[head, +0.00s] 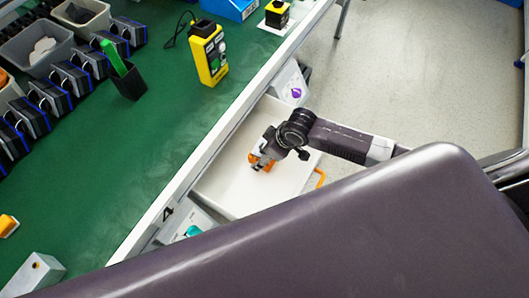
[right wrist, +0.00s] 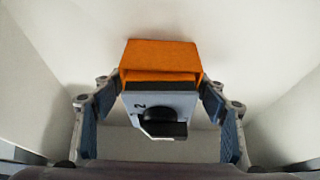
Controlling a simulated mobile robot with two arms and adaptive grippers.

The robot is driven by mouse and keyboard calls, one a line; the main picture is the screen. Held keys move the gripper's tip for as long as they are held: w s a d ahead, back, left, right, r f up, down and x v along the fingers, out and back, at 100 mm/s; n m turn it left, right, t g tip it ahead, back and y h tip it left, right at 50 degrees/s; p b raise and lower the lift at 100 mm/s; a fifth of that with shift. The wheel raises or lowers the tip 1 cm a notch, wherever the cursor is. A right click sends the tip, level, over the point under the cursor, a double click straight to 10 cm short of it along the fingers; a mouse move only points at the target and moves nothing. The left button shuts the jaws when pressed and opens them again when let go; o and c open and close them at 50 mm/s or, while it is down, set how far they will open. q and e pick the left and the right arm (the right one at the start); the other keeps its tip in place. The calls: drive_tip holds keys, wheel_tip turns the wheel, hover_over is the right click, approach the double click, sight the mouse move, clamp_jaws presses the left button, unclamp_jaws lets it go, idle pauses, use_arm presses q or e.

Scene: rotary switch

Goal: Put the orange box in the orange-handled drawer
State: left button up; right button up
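The orange box (head: 256,161) is in my right gripper (head: 263,160), inside the open white drawer (head: 232,188). The drawer has an orange handle (head: 320,178) on its right side in the head view. In the right wrist view the orange box (right wrist: 160,58) sits between the fingertips of my right gripper (right wrist: 161,88), which look to touch its sides. Its grey face has a black knob and the number 2. White drawer surfaces surround it; whether it touches the drawer floor I cannot tell. My left gripper is not in view.
Drawers with a purple knob (head: 296,92) and a teal handle (head: 193,231) lie either side. The green bench (head: 150,135) carries a yellow device (head: 208,55), grey bins (head: 40,45) and several dark blocks. My own arm covers the lower right.

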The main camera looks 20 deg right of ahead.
drive_tip(key=shift+o, duration=0.3)
drive_tip(key=shift+r, duration=0.1)
drive_tip(key=p+v, duration=0.1)
drive_tip(key=v, duration=1.1)
